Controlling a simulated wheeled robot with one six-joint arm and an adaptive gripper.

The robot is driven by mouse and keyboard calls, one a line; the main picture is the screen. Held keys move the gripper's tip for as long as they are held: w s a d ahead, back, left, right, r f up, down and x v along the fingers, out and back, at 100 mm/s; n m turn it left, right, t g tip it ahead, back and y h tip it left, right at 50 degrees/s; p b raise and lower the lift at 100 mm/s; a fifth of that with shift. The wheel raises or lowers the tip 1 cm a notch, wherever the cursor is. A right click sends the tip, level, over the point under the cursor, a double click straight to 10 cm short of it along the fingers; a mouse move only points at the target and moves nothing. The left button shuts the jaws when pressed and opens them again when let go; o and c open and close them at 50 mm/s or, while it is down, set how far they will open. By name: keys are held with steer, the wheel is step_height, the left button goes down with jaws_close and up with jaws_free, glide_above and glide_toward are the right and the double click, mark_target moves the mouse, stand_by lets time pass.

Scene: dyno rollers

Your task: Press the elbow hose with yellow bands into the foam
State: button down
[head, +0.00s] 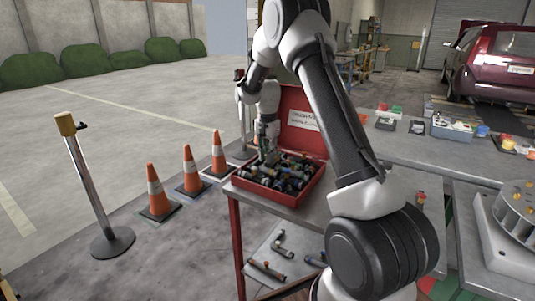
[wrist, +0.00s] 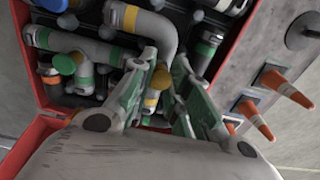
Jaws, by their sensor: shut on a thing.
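The elbow hose with yellow bands (wrist: 165,36) is grey and bent. In the wrist view it runs from the top middle, turns down and passes between my fingers. One yellow band shows near its upper end and another below the fingertips. My gripper (wrist: 165,62) is shut on its downward leg. The dark foam (wrist: 98,44) lies under it inside the red case; I cannot tell how deep the hose sits. In the head view my gripper (head: 266,152) is down over the open red case (head: 283,207), and the held hose cannot be made out there.
Other hoses with green, blue and orange bands crowd the foam, including a green-banded one (wrist: 85,45) left of my gripper. The case lid (head: 300,125) stands open behind. Orange cones (head: 190,172) and a post (head: 92,185) stand left. Loose hoses lie on the lower shelf (head: 282,245).

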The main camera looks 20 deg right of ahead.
steer(key=shift+f, duration=0.5)
steer(key=c, duration=1.3)
jaws_free()
step_height(320, 180, up, 12)
steer(key=s+f+n+g, duration=0.1)
steer(key=s+f+n, duration=0.2)
steer(key=s+n, duration=0.25)
steer(key=shift+s+a+r+n+t, duration=0.7)
steer(key=shift+s+r, duration=1.65)
steer(key=shift+s, duration=3.45)
steer(key=shift+s+a+r+n+t, duration=0.15)
steer(key=shift+s+r+n+t, duration=1.6)
steer(key=shift+s, duration=4.05)
steer(key=shift+s+a+r+n+t, duration=0.35)
steer(key=shift+s+r, duration=2.55)
steer(key=shift+s, duration=2.9)
